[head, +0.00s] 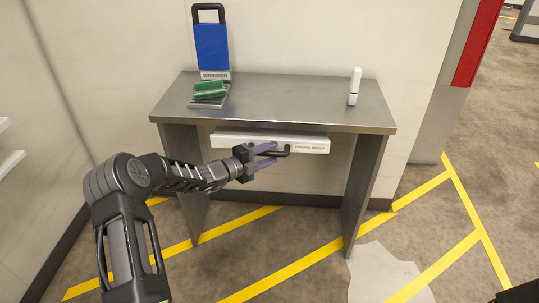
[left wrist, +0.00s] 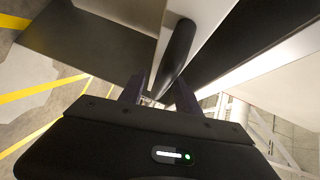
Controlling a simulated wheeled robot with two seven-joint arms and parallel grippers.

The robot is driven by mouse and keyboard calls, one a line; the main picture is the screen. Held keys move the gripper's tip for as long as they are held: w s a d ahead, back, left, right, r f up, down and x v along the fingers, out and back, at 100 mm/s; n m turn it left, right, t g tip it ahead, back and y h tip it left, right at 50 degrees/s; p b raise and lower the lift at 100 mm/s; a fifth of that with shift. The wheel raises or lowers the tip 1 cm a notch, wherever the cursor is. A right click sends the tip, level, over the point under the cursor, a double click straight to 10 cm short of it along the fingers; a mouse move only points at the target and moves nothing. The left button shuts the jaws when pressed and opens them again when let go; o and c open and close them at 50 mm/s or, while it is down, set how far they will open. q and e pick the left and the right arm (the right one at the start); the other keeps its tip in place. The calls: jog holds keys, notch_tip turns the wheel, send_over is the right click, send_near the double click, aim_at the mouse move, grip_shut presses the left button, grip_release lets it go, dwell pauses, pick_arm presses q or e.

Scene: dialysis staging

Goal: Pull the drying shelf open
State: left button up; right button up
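The drying shelf (head: 225,139) is a white, labelled drawer front under the steel table's top. Its black bar handle (head: 287,149) sticks out from the front, right of the middle. My left gripper (head: 270,155) is in front of the shelf, with its two purple fingers apart, one above the other, at the left end of the handle. In the left wrist view the dark handle (left wrist: 178,48) runs down between the spread fingers (left wrist: 160,95). Contact between fingers and handle cannot be made out. My right gripper is not in view.
On the steel table (head: 290,100) stand a blue panel with a black handle (head: 211,46), green items on a stand (head: 209,91), and a small white bottle (head: 355,84). The table's side panels (head: 364,185) flank the shelf. The floor (head: 260,250) in front is clear.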

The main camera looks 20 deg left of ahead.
pick_arm(q)
jog(key=shift+c, duration=0.4)
grip_shut()
dwell(1.0)
